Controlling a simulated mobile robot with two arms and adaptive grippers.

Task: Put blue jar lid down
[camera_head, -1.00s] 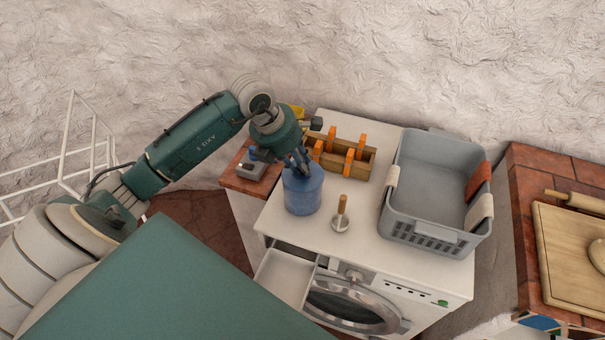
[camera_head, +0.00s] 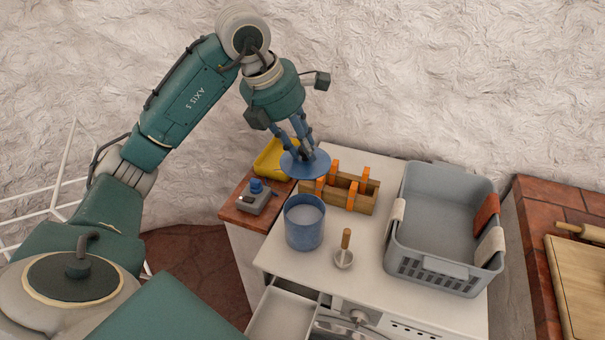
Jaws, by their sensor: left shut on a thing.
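The blue jar lid (camera_head: 316,164) is a flat round blue disc. My left gripper (camera_head: 303,150) is shut on it from above and holds it up, above and behind the jar, in front of the wooden rack's left end in the picture. The blue jar (camera_head: 304,229) stands open on the white washing machine top (camera_head: 377,252), with pale contents showing inside. The lid is apart from the jar. My right gripper is not in view.
A wooden rack (camera_head: 360,203) with orange clips stands behind the jar. A pestle in a small mortar (camera_head: 344,257) is to its right. A grey basket (camera_head: 437,267) fills the right side. A grey device with a blue knob (camera_head: 256,200) and a yellow item (camera_head: 271,160) lie left.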

